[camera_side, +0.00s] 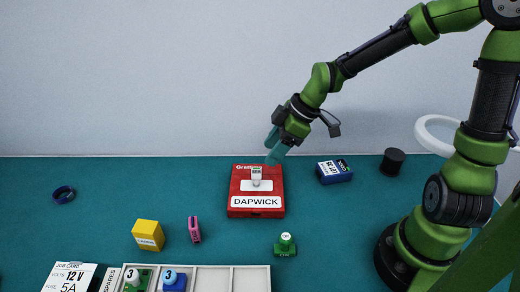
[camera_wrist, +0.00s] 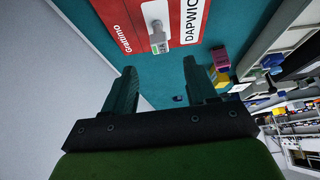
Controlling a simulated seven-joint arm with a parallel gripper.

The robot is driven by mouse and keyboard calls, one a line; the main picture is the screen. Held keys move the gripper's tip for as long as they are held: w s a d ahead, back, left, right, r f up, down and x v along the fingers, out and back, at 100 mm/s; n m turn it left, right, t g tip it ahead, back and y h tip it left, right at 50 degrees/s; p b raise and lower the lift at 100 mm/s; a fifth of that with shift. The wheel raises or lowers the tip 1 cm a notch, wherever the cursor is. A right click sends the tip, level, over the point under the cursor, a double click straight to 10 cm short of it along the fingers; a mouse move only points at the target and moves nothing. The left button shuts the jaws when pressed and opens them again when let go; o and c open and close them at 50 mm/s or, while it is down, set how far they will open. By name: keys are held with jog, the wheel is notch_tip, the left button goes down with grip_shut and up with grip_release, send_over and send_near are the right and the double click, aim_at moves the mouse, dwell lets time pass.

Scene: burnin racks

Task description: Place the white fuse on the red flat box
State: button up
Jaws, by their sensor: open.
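The red flat box (camera_side: 240,209), labelled DAPWICK, lies on the teal table near the middle of the side view. It also shows at the top of the wrist view (camera_wrist: 128,28). A small white piece with a green-marked label, which looks like the white fuse (camera_side: 256,179), is on top of the box, apart from my gripper. It shows in the wrist view too (camera_wrist: 157,41). My gripper (camera_side: 274,148) is open and empty, above and behind the box. In the wrist view its two fingers (camera_wrist: 163,78) are spread with nothing between them.
A blue box (camera_side: 334,172) and black cylinder (camera_side: 393,162) stand right of the red box. A green piece (camera_side: 286,246), pink piece (camera_side: 194,229) and yellow box (camera_side: 148,235) are in front. A spares tray (camera_side: 231,267) and job card (camera_side: 70,278) lie at the front left.

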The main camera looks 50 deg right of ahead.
jog(key=s+d+r+m+t+h, duration=0.2)
jog(key=s+r+m+t, duration=0.1)
jog(key=s+r+m, duration=0.8)
jog(key=shift+s+r+m, duration=0.4)
jog(key=shift+s+m, duration=0.6)
jog(key=shift+s, duration=0.2)
